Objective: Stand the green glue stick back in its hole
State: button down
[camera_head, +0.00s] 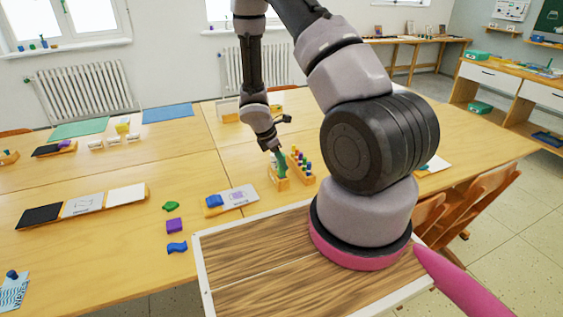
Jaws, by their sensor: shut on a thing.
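The green glue stick (283,168) is upright or nearly so below my gripper (279,153), at the middle of the long table. My gripper points down and is shut on its upper part. The stick's lower end overlaps a small wooden block (279,184); I cannot tell whether it is inside a hole or in front of or above the block. The holes are too small to make out. My arm crosses the upper middle of the view.
A wooden rack (303,178) with several coloured sticks stands just right of the block. A card with a blue piece (214,201) lies to the left in front. Green, purple and blue pieces lie further left. Wooden chairs (480,205) stand at the right edge.

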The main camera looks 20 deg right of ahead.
jog(key=shift+f, duration=1.4)
dwell(2.4)
jog(key=c, duration=0.5)
grip_release()
jog(key=shift+o, duration=1.1)
jog(key=shift+r, duration=3)
jog(key=shift+r, duration=0.1)
